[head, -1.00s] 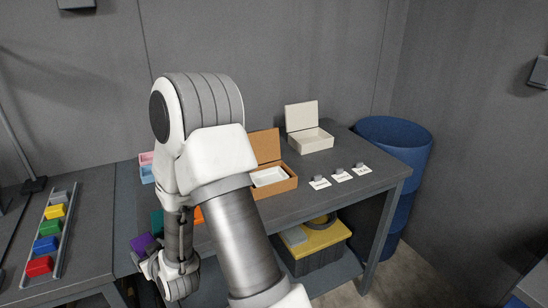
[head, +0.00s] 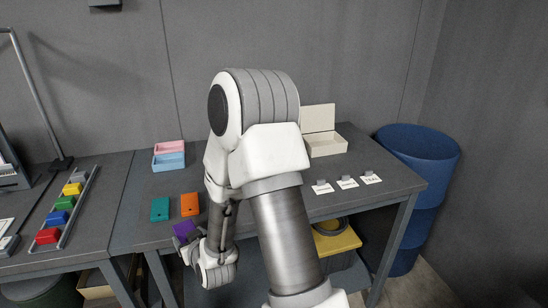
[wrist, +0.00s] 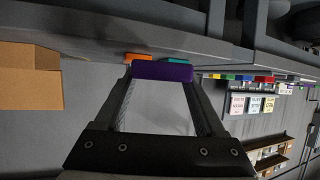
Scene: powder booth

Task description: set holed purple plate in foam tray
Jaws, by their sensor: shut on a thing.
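The purple plate (head: 184,230) is held in my gripper (head: 192,244), just off the table's front edge, below the orange plate. In the wrist view the purple plate (wrist: 162,71) spans the space between the two fingertips. No hole shows in it. The white tray in the brown box, seen earlier, is hidden behind my arm in the head view. The brown box (wrist: 28,58) shows at the left of the upside-down wrist view, but I cannot see inside it.
A teal plate (head: 160,209) and an orange plate (head: 190,204) lie near the table's front edge. Pink (head: 168,147) and blue (head: 168,162) trays stand behind. A cream box (head: 326,145) and several labels are at right. A blue barrel (head: 420,160) stands beyond the table.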

